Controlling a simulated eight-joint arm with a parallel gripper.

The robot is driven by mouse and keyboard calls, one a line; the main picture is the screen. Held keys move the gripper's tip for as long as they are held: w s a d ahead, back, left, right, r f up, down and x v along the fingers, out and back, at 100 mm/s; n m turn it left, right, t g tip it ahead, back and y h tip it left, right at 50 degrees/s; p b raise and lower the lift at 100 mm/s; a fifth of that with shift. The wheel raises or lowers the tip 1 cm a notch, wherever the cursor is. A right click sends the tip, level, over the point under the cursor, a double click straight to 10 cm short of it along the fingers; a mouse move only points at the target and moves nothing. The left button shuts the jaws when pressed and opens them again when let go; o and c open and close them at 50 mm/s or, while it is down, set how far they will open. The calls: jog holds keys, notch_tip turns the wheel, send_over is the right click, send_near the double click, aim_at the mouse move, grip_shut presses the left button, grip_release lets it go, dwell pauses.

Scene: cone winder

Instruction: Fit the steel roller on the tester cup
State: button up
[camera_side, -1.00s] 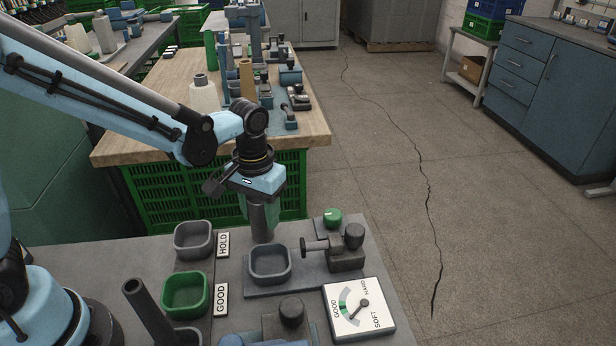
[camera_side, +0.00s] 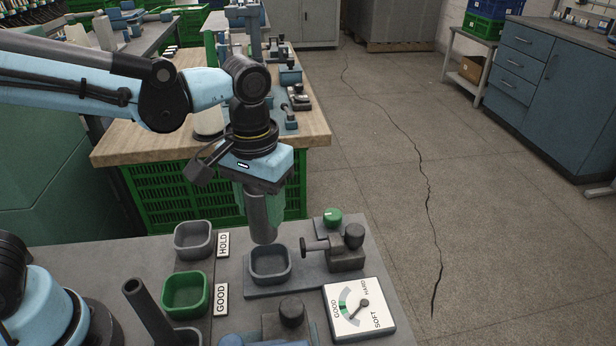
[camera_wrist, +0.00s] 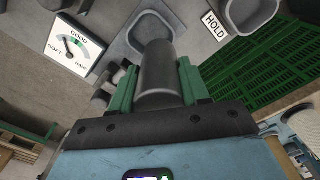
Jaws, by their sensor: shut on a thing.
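My gripper (camera_side: 262,200) is shut on the steel roller (camera_side: 263,220), a plain grey cylinder that points downward. In the wrist view the roller (camera_wrist: 157,75) sits between the green fingers of my gripper (camera_wrist: 157,88). The tester cup (camera_side: 270,268) is a grey, rounded-square open cup on the tester's base plate. In the side view the roller's lower end shows just above the cup's back rim, apart from it. In the wrist view the cup (camera_wrist: 140,32) lies beyond the roller's end, partly hidden by it. The visible part of the cup's inside looks empty.
A dial gauge (camera_side: 359,309) and a dark plunger fixture (camera_side: 345,249) stand right of the cup. A grey HOLD tray (camera_side: 193,241) and a green GOOD tray (camera_side: 186,293) stand left. A dark upright post (camera_side: 143,305) is at the front left. A wooden bench (camera_side: 160,135) stands behind.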

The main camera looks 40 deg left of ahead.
aim_at(267, 243)
jog(key=s+d+r, duration=0.2)
jog(key=shift+s+d, duration=0.15)
jog(key=shift+d, duration=0.2)
jog(key=shift+w+a+f, duration=0.2)
jog(key=shift+w+f, duration=0.05)
jog(key=shift+f, duration=0.55)
jog(key=shift+w+a+f, duration=0.2)
jog(key=shift+f, duration=0.65)
jog(key=shift+w+a+f, duration=0.2)
jog(key=shift+w+f, duration=0.05)
jog(key=shift+f, duration=0.55)
jog(key=shift+f, duration=0.35)
jog(key=shift+f, duration=0.65)
jog(key=shift+f, duration=1)
jog(key=o, duration=1.8)
